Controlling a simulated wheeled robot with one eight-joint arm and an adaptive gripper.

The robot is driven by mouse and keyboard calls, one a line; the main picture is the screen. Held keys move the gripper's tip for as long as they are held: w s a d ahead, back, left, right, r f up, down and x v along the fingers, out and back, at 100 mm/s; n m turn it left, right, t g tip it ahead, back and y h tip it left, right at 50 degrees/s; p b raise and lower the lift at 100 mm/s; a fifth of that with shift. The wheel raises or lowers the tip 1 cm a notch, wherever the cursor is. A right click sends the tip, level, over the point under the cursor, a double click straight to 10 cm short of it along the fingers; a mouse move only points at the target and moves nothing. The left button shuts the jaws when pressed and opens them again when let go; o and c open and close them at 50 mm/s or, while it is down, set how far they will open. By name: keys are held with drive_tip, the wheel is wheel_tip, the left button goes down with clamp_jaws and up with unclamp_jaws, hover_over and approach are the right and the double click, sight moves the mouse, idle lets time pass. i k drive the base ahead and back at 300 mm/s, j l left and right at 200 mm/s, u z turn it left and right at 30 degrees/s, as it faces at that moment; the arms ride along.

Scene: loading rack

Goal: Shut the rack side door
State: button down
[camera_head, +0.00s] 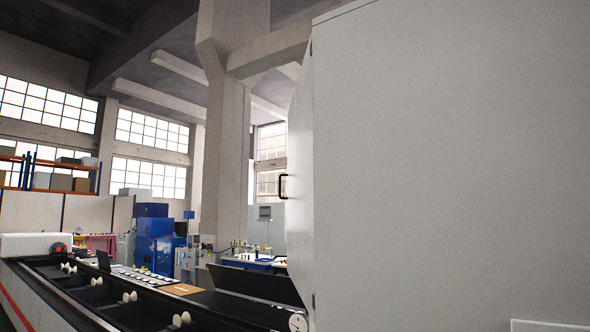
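The rack (450,160) fills the right side of the view as a large, plain pale-grey panel, very close. A narrow pale strip at its left edge, seen almost edge-on, looks like the rack side door (301,200). A black bar handle (284,187) sticks out to the left from this strip. I cannot tell how far the door stands open, as it is seen so steeply. The inside of the rack is hidden. My gripper is not in view.
A long dark conveyor-like bed (140,306) with white rollers runs along the lower left. A dark slanted panel (256,284) and a round white dial (297,322) sit by the rack's lower left edge. Blue cabinets (153,238) and a concrete column (226,150) stand farther back.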

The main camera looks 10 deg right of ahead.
sight(301, 182)
drive_tip(key=i+j+z, duration=0.2)
drive_tip(key=i+j, duration=0.25)
drive_tip(key=i+j+z, duration=0.2)
drive_tip(key=i+j, duration=0.3)
drive_tip(key=i+j+z, duration=0.2)
drive_tip(key=i+j, duration=0.25)
drive_tip(key=j, duration=0.2)
